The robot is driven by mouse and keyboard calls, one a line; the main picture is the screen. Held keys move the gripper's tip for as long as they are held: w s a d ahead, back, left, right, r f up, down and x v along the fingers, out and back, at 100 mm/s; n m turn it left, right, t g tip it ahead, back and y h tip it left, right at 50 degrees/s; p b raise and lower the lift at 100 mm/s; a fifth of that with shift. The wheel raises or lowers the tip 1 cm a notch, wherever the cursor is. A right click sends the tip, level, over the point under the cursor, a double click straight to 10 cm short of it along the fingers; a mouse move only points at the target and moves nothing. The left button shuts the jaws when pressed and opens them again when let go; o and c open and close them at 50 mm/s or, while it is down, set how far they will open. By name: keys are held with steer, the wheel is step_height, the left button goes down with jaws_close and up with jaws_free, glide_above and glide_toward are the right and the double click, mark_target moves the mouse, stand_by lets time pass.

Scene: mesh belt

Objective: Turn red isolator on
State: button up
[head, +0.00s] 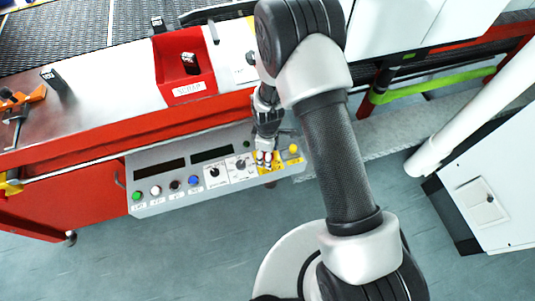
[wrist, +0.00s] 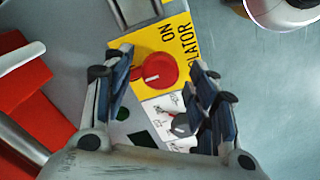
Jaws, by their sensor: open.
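The red isolator (wrist: 158,70) is a round red knob on a yellow plate (wrist: 143,42) with the words ON and part of ISOLATOR. A pale mark shows on the knob's left side in the wrist view, turned away from the word ON. My gripper (wrist: 161,66) is open, with one finger on each side of the knob and gaps visible between. Whether the fingertips reach down to knob height is hard to tell. In the head view my gripper (head: 265,157) is over the yellow plate (head: 276,168) at the panel's right end and largely hides the knob.
The grey control panel (head: 180,203) also carries a green button (head: 137,196), a blue button (head: 193,180), a yellow button (head: 293,149) and rotary dials (head: 241,164). Behind it are a red machine frame (head: 100,137) and a red box (head: 186,72). Floor in front is clear.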

steer(key=shift+c, duration=0.6)
steer(key=c, duration=0.9)
